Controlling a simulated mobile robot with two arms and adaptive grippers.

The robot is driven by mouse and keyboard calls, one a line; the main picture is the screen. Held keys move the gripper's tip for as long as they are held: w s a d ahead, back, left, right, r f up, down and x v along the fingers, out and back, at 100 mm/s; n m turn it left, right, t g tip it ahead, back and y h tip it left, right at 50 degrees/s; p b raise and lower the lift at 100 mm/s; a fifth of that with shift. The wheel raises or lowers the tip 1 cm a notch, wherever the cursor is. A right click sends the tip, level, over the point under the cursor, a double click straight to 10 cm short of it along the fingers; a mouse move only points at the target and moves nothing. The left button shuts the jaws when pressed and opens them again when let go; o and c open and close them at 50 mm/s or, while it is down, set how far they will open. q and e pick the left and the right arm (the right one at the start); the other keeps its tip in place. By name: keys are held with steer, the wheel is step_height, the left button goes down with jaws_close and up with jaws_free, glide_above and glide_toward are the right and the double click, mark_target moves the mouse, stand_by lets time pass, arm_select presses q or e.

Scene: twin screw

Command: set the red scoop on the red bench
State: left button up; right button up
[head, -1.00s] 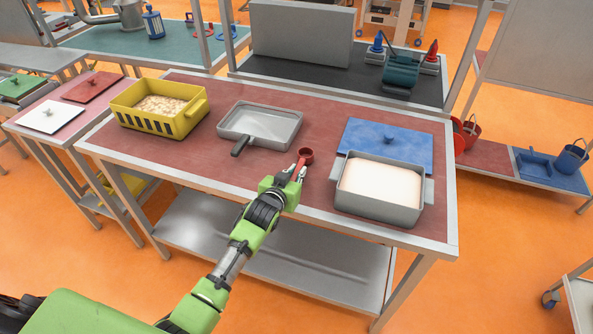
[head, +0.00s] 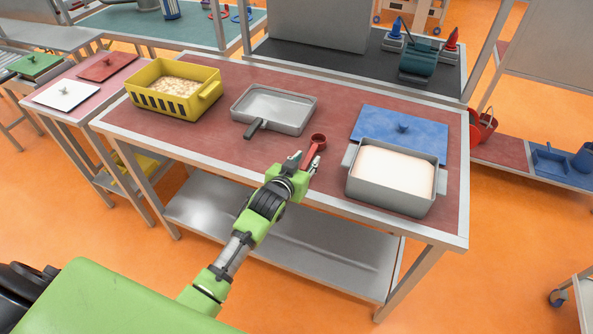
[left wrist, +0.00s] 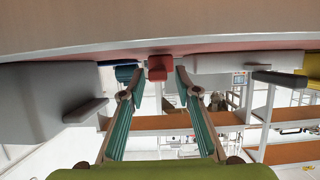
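The red scoop (head: 318,140) lies on the red bench (head: 225,165), near its front edge, with its handle pointing toward my left gripper (head: 303,160). In the left wrist view, the two fingers of my left gripper (left wrist: 157,75) are spread apart. The red end of the scoop handle (left wrist: 157,66) shows between and just past the fingertips, with gaps on both sides. The scoop's cup is hidden behind its handle in that view. My right gripper is in neither view.
A grey tub of white powder (head: 392,187) and a blue lid (head: 400,135) stand to the right of the scoop. A grey pan (head: 275,108) with a dark handle and a yellow bin (head: 172,90) stand to the left.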

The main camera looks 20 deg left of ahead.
arm_select(q)
steer(key=b+v, duration=0.1)
steer(key=v, duration=0.8)
steer(key=shift+s+a+r, duration=0.1)
steer(key=shift+s, duration=0.1)
